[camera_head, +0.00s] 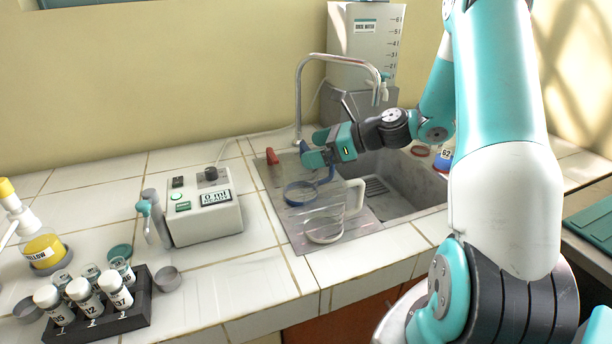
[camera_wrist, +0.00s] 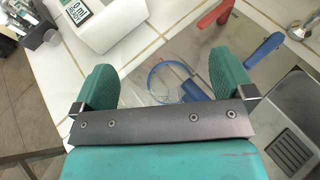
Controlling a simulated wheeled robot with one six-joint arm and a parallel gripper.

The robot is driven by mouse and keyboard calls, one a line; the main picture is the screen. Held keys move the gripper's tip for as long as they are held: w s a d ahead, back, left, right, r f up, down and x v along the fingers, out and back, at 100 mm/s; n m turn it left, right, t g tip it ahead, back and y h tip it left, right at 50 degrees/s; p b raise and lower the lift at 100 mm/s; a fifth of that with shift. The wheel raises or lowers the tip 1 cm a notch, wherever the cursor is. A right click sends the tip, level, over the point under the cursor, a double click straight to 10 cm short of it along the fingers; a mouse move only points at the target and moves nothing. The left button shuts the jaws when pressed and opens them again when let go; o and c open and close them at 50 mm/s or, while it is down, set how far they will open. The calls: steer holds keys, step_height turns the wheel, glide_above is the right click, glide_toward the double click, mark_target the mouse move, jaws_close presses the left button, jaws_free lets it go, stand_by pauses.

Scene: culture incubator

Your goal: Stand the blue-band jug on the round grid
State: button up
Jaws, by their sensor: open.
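The blue-band jug (camera_head: 300,193) is clear, with a blue ring and a blue handle. It stands on the metal drainboard at the left of the sink. In the wrist view its blue ring (camera_wrist: 152,78) shows between my fingers, with the lower part hidden by the gripper body. My gripper (camera_head: 309,148) is open and empty, above and behind the jug, apart from it. It also shows in the wrist view (camera_wrist: 166,76). A slotted drain grid (camera_head: 375,187) lies in the sink and looks rectangular. I cannot make out a round grid.
A second clear jug with a white handle (camera_head: 354,197) stands in front of the blue-band jug. The tap (camera_head: 299,95) and its red lever (camera_head: 272,156) are close to my gripper. A dosing box (camera_head: 203,212) and vial rack (camera_head: 135,318) stand left.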

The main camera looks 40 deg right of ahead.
mark_target(304, 151)
steer(key=x, duration=0.3)
steer(key=shift+a, duration=0.1)
steer(key=c, duration=1)
